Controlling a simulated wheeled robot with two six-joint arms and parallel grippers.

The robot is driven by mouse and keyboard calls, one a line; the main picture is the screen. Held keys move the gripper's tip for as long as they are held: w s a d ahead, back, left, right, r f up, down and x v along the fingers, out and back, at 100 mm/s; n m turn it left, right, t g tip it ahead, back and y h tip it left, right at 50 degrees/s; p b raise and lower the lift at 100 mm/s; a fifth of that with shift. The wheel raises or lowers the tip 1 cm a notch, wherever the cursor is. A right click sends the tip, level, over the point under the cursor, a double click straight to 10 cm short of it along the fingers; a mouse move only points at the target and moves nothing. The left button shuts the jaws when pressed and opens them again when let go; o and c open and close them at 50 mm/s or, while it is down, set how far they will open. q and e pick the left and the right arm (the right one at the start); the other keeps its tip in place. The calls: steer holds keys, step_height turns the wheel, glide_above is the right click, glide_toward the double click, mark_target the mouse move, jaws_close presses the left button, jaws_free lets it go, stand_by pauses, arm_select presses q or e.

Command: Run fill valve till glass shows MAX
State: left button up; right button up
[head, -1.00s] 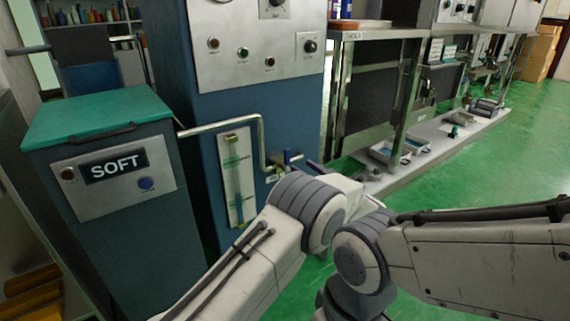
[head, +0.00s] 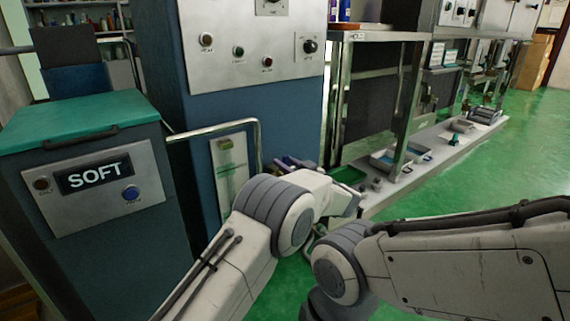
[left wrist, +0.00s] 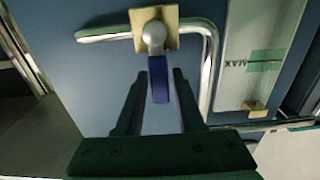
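The fill valve's blue lever (left wrist: 160,80) hangs from a round silver hub on a brass plate (left wrist: 170,17) in the left wrist view. My left gripper (left wrist: 158,78) has its dark fingers on either side of the lever, with gaps visible beside it. In the head view this gripper (head: 291,163) is small and partly covered by my arm, beside the blue cabinet. The sight glass (left wrist: 277,45) stands to the right in the wrist view, with a MAX mark and green band. Its upper part (head: 231,168) shows in the head view; its liquid level is unclear. My right gripper is not seen.
A bent metal pipe (left wrist: 212,60) runs close to the valve and sight glass. A teal-lidded SOFT unit (head: 95,180) stands left of the blue cabinet (head: 185,110). A metal bench (head: 375,35) with trays below stands right. Green floor is open farther right.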

arm_select(q)
jaws_close()
steer(key=shift+f, duration=0.1)
stand_by(1.1)
